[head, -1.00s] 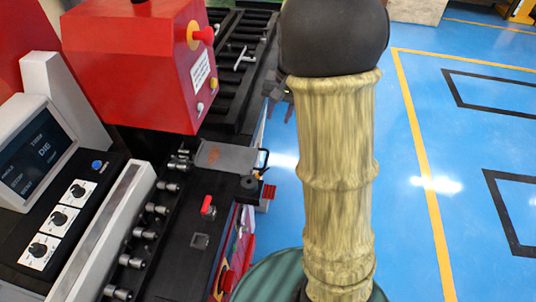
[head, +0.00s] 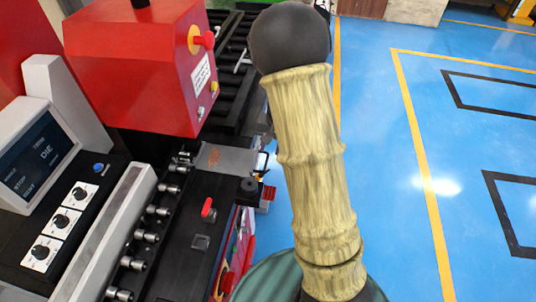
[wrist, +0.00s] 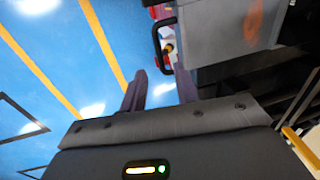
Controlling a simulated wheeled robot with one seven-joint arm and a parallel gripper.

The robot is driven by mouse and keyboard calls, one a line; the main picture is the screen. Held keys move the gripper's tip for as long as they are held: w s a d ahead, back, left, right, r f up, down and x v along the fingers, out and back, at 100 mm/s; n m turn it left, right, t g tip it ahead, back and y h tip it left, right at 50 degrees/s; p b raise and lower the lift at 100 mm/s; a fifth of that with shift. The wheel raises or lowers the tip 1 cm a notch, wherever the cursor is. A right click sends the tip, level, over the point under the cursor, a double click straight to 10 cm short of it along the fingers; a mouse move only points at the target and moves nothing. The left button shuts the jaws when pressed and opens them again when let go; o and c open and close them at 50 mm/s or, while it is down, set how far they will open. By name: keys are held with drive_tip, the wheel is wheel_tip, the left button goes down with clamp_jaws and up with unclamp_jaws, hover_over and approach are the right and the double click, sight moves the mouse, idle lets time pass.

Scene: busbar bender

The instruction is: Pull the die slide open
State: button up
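The die slide (head: 228,158) is a grey plate with an orange mark, set in the black machine bed. Its black loop handle (head: 262,163) sticks out at its right end, just left of my arm. In the wrist view the grey slide (wrist: 232,30) is at the upper right, and the handle (wrist: 157,45) hangs off its left side. My gripper (wrist: 160,84) is open and empty, its two dark fingers apart. The handle appears beyond the fingertips, roughly in line with the gap; I see no contact. My arm hides the gripper in the head view.
A red machine housing (head: 140,65) with a red knob stands behind the slide. A control panel (head: 60,225) with a screen and dials is at the left. A small red switch (head: 208,208) sits on the bed. The blue floor (head: 430,150) at right is clear.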

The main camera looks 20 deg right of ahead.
sight(267, 160)
drive_tip(key=f, duration=0.4)
drive_tip(key=shift+w+a+f, duration=0.2)
drive_tip(key=shift+a+f, duration=0.2)
drive_tip(key=shift+c, duration=0.4)
clamp_jaws()
